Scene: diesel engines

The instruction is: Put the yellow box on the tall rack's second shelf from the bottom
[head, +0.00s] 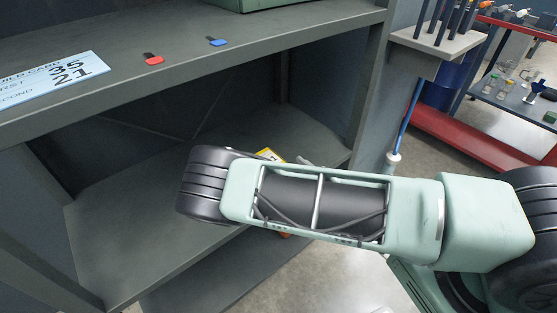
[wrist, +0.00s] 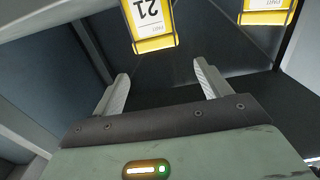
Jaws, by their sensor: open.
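My gripper (wrist: 163,78) is open in the wrist view, with nothing between its two pale fingers. A yellow box (wrist: 153,43) with a white label reading 21 upside down shows just beyond the fingertips, apart from them and cut off by the top edge. A second yellow box (wrist: 266,17) with a white label is at the top right. In the head view a small yellow piece (head: 269,154) shows behind my arm, over the grey shelf (head: 140,205) of the rack. My arm hides most of it, and my gripper is mostly hidden there.
The upper shelf (head: 110,105) holds a blue-white card (head: 52,80), a red tag (head: 153,59) and a blue tag (head: 217,41). The rack's upright (head: 369,75) stands close to my arm. A red rack (head: 465,140) stands at the right. The lower shelf's left part is bare.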

